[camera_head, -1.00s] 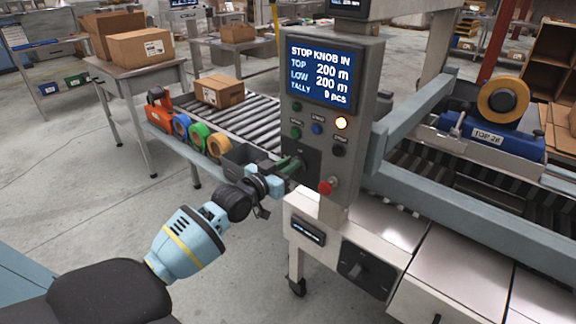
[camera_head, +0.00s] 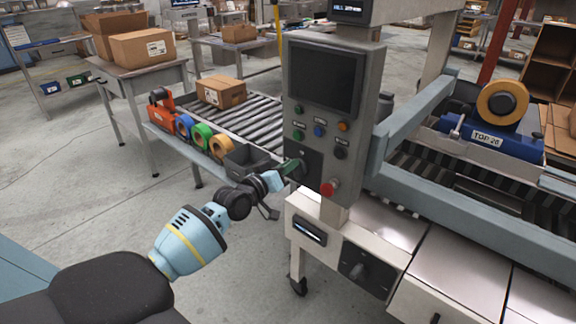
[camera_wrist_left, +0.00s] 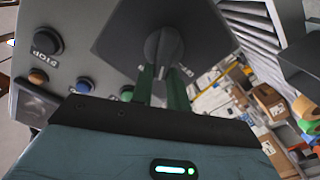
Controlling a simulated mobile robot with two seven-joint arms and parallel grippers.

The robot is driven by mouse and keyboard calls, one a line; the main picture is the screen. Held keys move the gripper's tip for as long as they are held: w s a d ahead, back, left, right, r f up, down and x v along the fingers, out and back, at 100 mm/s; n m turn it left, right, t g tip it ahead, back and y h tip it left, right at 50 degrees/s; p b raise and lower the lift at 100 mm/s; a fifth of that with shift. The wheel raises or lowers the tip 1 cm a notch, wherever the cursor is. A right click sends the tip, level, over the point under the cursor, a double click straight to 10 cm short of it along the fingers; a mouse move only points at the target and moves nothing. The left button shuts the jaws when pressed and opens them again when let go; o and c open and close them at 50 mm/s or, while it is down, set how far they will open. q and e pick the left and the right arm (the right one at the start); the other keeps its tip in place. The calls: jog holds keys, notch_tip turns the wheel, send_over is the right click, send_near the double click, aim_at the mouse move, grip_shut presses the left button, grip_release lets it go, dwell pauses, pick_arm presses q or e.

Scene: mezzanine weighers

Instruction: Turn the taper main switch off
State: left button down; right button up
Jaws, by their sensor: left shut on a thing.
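The taper's grey control box (camera_head: 361,135) stands upright in the middle of the head view. Its screen (camera_head: 324,78) is dark and its amber lamp (camera_head: 343,127) looks unlit. The main switch is a dark rotary knob (camera_wrist_left: 163,46) on a dark plate (camera_wrist_left: 118,40) in the left wrist view. My left gripper (camera_head: 294,165) is at the lower left of the box face, largely hiding the knob in the head view. Its green fingers in the left wrist view (camera_wrist_left: 163,72) are shut on the knob. My right gripper is not in view.
A red stop knob (camera_head: 328,188) sticks out low on the box, right of my left gripper. A roller conveyor (camera_head: 268,128) with a carton (camera_head: 222,93) and coloured tape rolls lies behind. A blue tape head (camera_head: 490,138) sits at the right.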

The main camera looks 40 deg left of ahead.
pick_arm(q)
jog(key=shift+a+f+n+b, duration=0.15)
jog(key=shift+f+n, duration=0.2)
jog(key=shift+n, duration=1.6)
jog(key=shift+a+f+n+b, duration=0.1)
jog(key=shift+a+f+n, duration=0.15)
jog(key=shift+n, duration=1.75)
jog(key=shift+a+f+n+b, duration=0.1)
jog(key=shift+f+n, duration=0.3)
jog(key=shift+n, duration=1.55)
jog(key=c, duration=1.4)
grip_release()
jog(key=shift+o, duration=0.2)
jog(key=shift+s, duration=0.1)
jog(key=s, duration=0.7)
jog(key=shift+s+a+p, duration=0.3)
jog(key=shift+p, duration=0.05)
